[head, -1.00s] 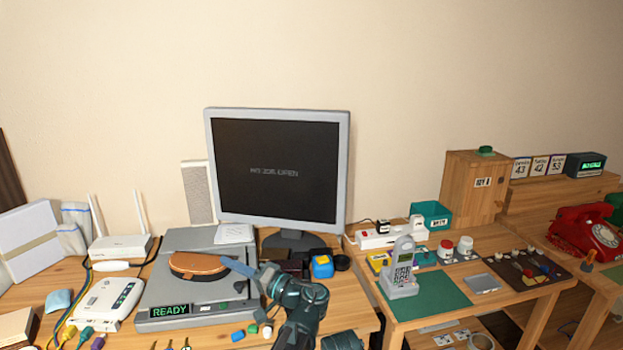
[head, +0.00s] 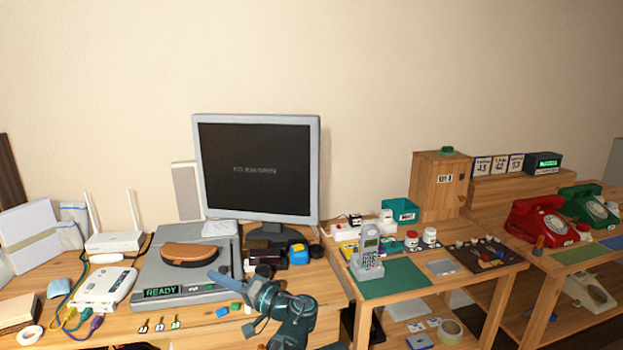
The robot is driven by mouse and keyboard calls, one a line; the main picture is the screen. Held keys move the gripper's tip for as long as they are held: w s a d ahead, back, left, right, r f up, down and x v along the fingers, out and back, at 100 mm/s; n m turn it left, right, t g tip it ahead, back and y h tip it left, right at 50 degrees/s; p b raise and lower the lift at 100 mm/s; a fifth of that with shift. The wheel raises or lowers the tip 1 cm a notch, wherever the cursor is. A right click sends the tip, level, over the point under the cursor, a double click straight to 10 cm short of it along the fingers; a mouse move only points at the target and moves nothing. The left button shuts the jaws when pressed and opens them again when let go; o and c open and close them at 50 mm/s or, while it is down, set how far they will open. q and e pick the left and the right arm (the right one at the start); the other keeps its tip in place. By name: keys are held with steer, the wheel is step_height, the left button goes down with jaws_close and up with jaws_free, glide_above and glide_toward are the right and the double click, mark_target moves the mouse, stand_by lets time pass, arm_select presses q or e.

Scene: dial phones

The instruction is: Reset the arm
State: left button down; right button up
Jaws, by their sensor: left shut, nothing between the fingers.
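My left gripper (head: 226,282) is low in the head view, above the front of the left desk. Its blue fingers point up and left, towards the grey machine with the green READY display (head: 162,292). The fingers are shut with nothing between them. A brown case (head: 192,254) lies on top of the grey machine, a little beyond the fingertips and apart from them. My right gripper is not in view.
A monitor (head: 256,168) stands behind on the desk. Red (head: 541,220) and green (head: 590,207) dial phones sit at the right. Small blocks and keys lie along the desk's front.

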arm_select(q)
steer(key=s+a+f+g+h, duration=0.2)
steer(key=s+f+h, duration=0.15)
steer(key=f, duration=0.45)
steer(key=s+a+f+g+h, duration=0.3)
steer(key=f+h, duration=0.1)
steer(key=f, duration=0.4)
steer(key=s+d+f+g+h, duration=0.2)
steer(key=s+d+f+h, duration=0.6)
steer(key=d+f+h, duration=0.15)
steer(key=s+d+r+m+p, duration=0.2)
steer(key=d+r+p, duration=0.3)
steer(key=r+p, duration=0.5)
steer(key=s+d+r+m+p, duration=0.1)
steer(key=s+d+r+p, duration=0.3)
steer(key=r+p, duration=0.6)
steer(key=shift+d+r+m+g+p, duration=0.35)
steer(key=shift+d+r, duration=0.4)
steer(key=shift+d, duration=0.5)
